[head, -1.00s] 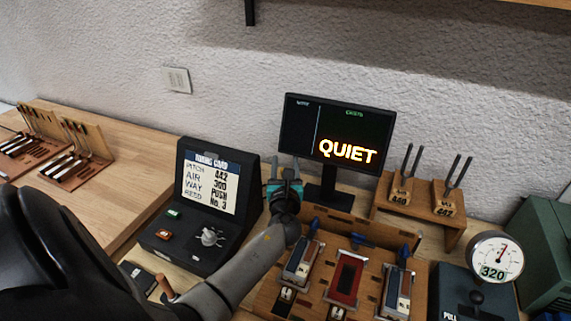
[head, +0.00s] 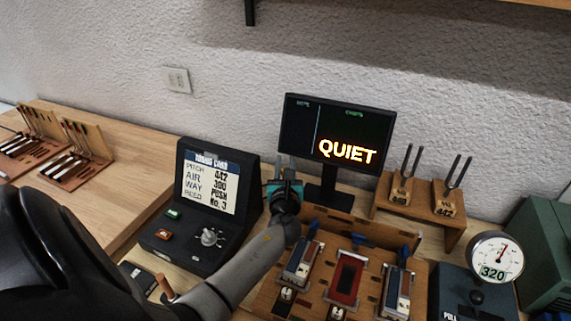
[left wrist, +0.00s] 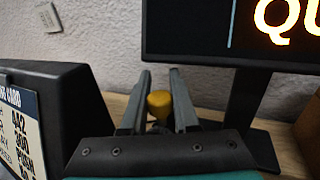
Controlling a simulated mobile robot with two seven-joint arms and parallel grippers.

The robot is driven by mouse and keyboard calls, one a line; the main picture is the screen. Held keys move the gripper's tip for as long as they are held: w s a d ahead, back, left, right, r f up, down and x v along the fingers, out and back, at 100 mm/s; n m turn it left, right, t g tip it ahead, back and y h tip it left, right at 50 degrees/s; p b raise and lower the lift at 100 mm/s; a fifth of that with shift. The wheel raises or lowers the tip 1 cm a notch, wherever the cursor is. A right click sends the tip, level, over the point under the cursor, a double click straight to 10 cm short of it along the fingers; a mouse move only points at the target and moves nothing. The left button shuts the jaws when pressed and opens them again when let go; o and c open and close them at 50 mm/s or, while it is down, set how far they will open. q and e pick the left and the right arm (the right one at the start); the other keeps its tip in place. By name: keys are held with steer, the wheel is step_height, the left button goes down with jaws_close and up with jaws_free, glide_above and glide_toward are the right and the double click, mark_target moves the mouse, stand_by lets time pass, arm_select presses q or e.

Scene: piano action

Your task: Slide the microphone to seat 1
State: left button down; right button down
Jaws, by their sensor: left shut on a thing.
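My left gripper (head: 285,168) is between the tuning card console and the dark monitor, with its fingers pointing toward the wall. In the left wrist view its fingers (left wrist: 160,82) stand on either side of a small yellow rounded piece (left wrist: 158,103), probably the microphone's top. The jaws are closed on it. The microphone's body and any track under it are hidden by the gripper. I cannot make out a marking for seat 1. My right gripper is not in view.
The tuning card console (head: 168,240) stands close to the left of my gripper. The monitor (head: 300,128), reading QUIET, stands to the right. A wooden action frame (head: 265,300), tuning forks on a stand (head: 460,231) and a gauge (head: 495,248) lie further right.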

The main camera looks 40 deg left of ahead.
arm_select(q)
steer(key=shift+d, duration=0.1)
stand_by(0.5)
steer(key=w+d, duration=0.3)
steer(key=d, duration=0.7)
steer(key=shift+f, duration=0.1)
steer(key=c, duration=0.7)
jaws_free()
steer(key=shift+w, duration=0.1)
steer(key=shift+o, duration=0.2)
steer(key=v, duration=1.5)
steer(key=shift+p, duration=0.4)
